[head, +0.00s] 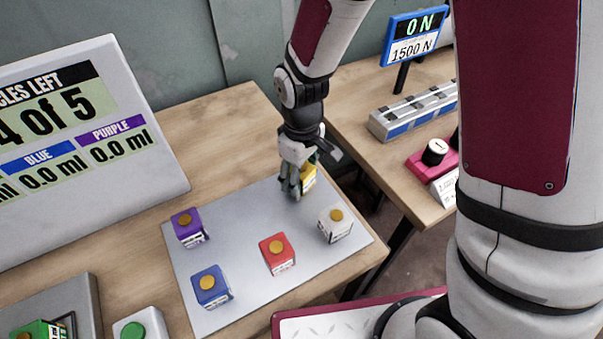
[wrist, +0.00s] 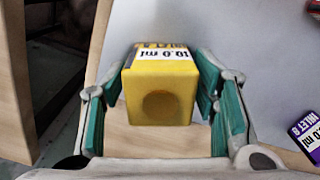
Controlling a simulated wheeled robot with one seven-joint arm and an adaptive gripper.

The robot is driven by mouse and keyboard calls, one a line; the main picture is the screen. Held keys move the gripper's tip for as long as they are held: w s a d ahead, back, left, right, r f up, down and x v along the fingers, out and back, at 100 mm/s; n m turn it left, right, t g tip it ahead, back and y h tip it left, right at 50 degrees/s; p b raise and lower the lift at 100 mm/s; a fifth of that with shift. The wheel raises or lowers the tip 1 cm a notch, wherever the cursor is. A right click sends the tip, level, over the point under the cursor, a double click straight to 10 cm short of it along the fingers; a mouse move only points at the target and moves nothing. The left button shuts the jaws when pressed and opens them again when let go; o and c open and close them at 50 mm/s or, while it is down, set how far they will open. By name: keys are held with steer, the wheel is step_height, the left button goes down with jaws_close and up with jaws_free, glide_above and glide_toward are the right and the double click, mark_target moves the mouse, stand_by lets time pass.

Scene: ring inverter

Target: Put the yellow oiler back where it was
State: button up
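The yellow oiler (head: 309,177) is at the far right part of the grey mat (head: 250,240), partly hidden by my gripper (head: 292,188) in the head view. In the wrist view the oiler (wrist: 160,95) sits between the two green-padded fingers of my gripper (wrist: 160,75), with a fingertip against each side. Its round cap faces the camera and its label reads 10.0 ml. My gripper looks shut on it. I cannot tell whether its base touches the mat.
On the mat stand a purple oiler (head: 188,228), a blue oiler (head: 211,287), a red oiler (head: 277,254) and a white oiler (head: 335,225). A display panel (head: 70,150) stands at left. A green button box (head: 142,325) is in front. A gap separates the second table (head: 400,170).

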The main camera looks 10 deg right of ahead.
mark_target(303, 169)
steer(key=shift+r, duration=0.1)
step_height(303, 169, up, 12)
steer(key=shift+r+p, duration=0.1)
steer(key=shift+p, duration=0.45)
steer(key=s+d+r+m+t, duration=0.1)
steer(key=s+d+r+m, duration=0.3)
steer(key=s, duration=0.5)
steer(key=s+d+r+m+t, duration=0.2)
steer(key=s+d+r+m, duration=0.3)
steer(key=s+d+r, duration=0.3)
steer(key=shift+s+d+r, duration=0.4)
steer(key=shift+s+d, duration=0.5)
steer(key=shift+s, duration=0.35)
steer(key=shift+r, duration=0.1)
